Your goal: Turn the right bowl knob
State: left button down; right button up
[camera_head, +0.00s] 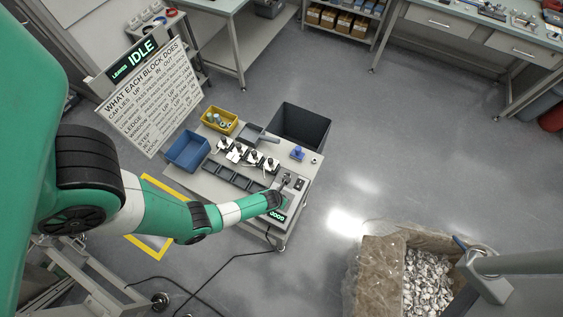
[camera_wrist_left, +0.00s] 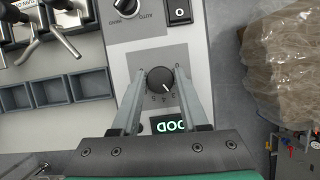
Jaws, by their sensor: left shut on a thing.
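A round black knob (camera_wrist_left: 160,80) with a white pointer line sits on a grey plate on the console, with small marks printed around it. My left gripper (camera_wrist_left: 161,74) is shut on this knob, with one finger on each side of it. The pointer slants down and right in the wrist view. In the head view my left gripper (camera_head: 284,190) is at the console's right end, and my arm hides most of the knob. A green-digit display (camera_wrist_left: 171,126) is just below the knob, partly covered by the right finger. My right gripper is not in view.
Metal levers (camera_wrist_left: 65,38) and dark trays (camera_wrist_left: 46,92) lie left.

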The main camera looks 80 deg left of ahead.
pick_arm(q)
jog(key=shift+c, duration=2.1)
grip_release()
jog(key=p+v, duration=0.6)
jog(key=v, duration=0.5)
jog(key=shift+r+p, duration=0.3)
jog(key=shift+r, duration=0.05)
